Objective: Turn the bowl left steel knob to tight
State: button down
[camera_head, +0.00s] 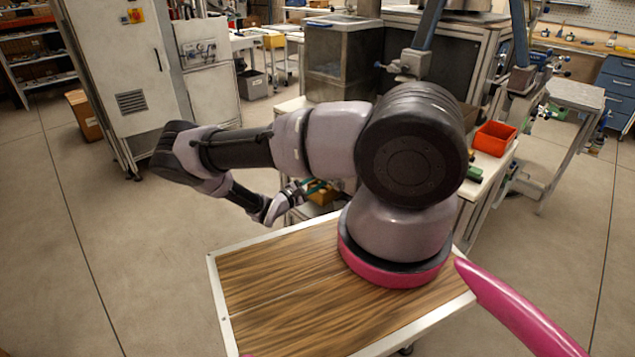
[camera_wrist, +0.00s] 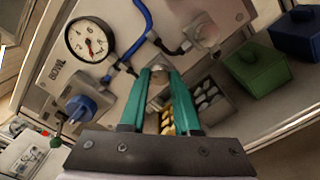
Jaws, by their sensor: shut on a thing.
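My gripper (camera_wrist: 160,82) reaches into the wrist view from below, with two teal fingers. Its tips are closed around a small steel knob (camera_wrist: 159,75) on a pale panel (camera_wrist: 120,15) marked BOWL. The fingers cover much of the knob, and I cannot read its turn position. A round white gauge (camera_wrist: 90,39) with a dark rim sits on the panel to the upper left, its needle reddish. In the head view my gripper (camera_head: 318,186) shows small beyond my arm, and the knob is hidden there.
In the wrist view a blue knob (camera_wrist: 81,106) lies left of the fingers and a blue hose (camera_wrist: 145,25) runs above them. A green bin (camera_wrist: 256,66) and a blue bin (camera_wrist: 299,31) stand to the right. In the head view an orange bin (camera_head: 494,138) stands right of my arm.

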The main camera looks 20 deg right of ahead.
jog(key=m, duration=0.5)
jog(key=shift+m, duration=0.3)
dwell(0.4)
jog(key=c, duration=0.6)
grip_release()
jog(key=v, duration=1.1)
